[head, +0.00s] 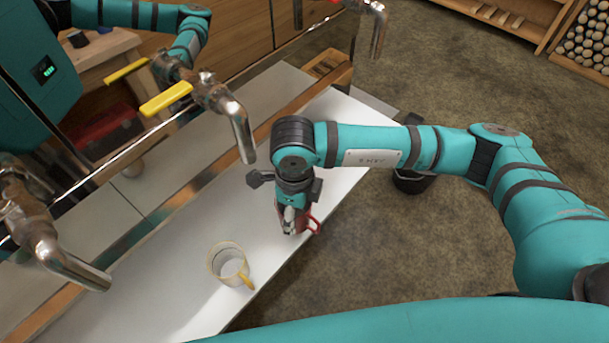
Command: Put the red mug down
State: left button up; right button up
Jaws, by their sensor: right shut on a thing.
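The red mug (312,222) is mostly hidden under my right gripper (291,219); its red handle and a bit of its side show on the right. My right gripper points down over the white counter (180,279) and is shut on the red mug. I cannot tell whether the mug touches the counter or hangs just above it. It is close to the counter's right edge. My left gripper is not in view.
A white mug with a yellow handle (229,265) stands on the counter, left and nearer. Metal taps (240,128) with yellow levers jut over the counter from the shiny evaporator wall at left. Clear counter lies between the mugs. A dark bucket (410,181) stands on the floor.

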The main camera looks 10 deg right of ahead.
jog(key=shift+s+a, duration=0.25)
jog(key=shift+s, duration=0.05)
jog(key=d+r+n, duration=0.5)
jog(key=d+n, duration=0.2)
jog(key=n, duration=0.5)
jog(key=s+d+r+n, duration=0.1)
jog(key=d+r+n, duration=0.3)
jog(key=d+n, duration=0.3)
jog(key=shift+s+r+n, duration=0.3)
jog(key=shift+r+n, duration=0.1)
jog(key=shift+n, duration=2.1)
jog(key=shift+d, duration=0.1)
